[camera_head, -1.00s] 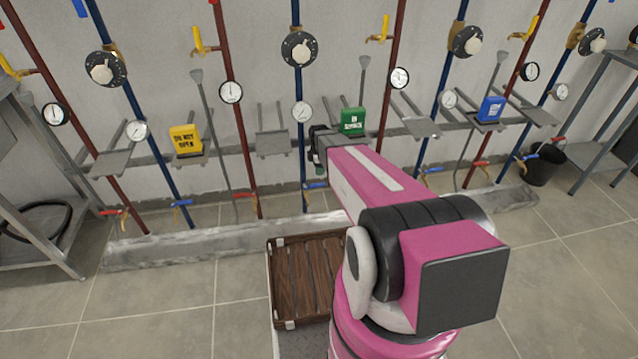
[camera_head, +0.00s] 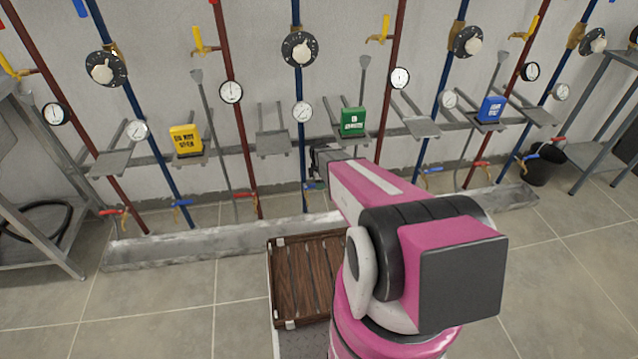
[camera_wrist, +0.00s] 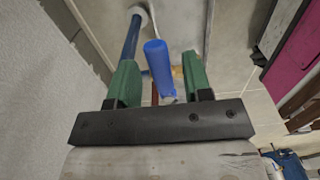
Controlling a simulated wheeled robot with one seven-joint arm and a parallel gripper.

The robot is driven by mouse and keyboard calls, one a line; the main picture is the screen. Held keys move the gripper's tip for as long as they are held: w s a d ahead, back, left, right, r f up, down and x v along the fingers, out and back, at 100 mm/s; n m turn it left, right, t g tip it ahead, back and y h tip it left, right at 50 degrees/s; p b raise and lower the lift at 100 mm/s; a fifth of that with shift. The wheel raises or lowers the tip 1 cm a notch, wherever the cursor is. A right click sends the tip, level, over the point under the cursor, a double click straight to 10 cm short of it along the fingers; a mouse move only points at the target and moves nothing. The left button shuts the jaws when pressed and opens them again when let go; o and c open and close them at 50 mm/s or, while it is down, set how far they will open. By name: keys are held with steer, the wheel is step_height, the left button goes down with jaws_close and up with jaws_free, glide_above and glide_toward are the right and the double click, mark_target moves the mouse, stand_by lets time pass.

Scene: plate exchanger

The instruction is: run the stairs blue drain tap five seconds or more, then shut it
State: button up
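A blue-handled drain tap (camera_wrist: 157,65) is low on the middle blue pipe (camera_wrist: 130,42). In the wrist view its blue lever stands between and beyond the two green fingers of my gripper (camera_wrist: 158,82). The fingers are apart, with a visible gap on each side of the lever. In the head view my gripper (camera_head: 316,180) is low against the middle blue pipe (camera_head: 301,110), and it mostly hides this tap. No label reading "stairs" is legible.
A trough (camera_head: 200,243) runs along the wall's foot beneath several red and blue taps. A green sign box (camera_head: 352,121) stands on a bracket just above my arm. A yellow sign box (camera_head: 186,140) is left, a blue one (camera_head: 491,109) right. Metal benches flank the wall.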

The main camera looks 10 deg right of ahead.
jaws_close()
steer(key=shift+s, duration=0.15)
steer(key=s+a+m, duration=0.6)
steer(key=m, duration=1.2)
steer(key=shift+w+a, duration=0.1)
steer(key=shift+a, duration=0.05)
stand_by(0.5)
steer(key=shift+o, duration=0.9)
jaws_free()
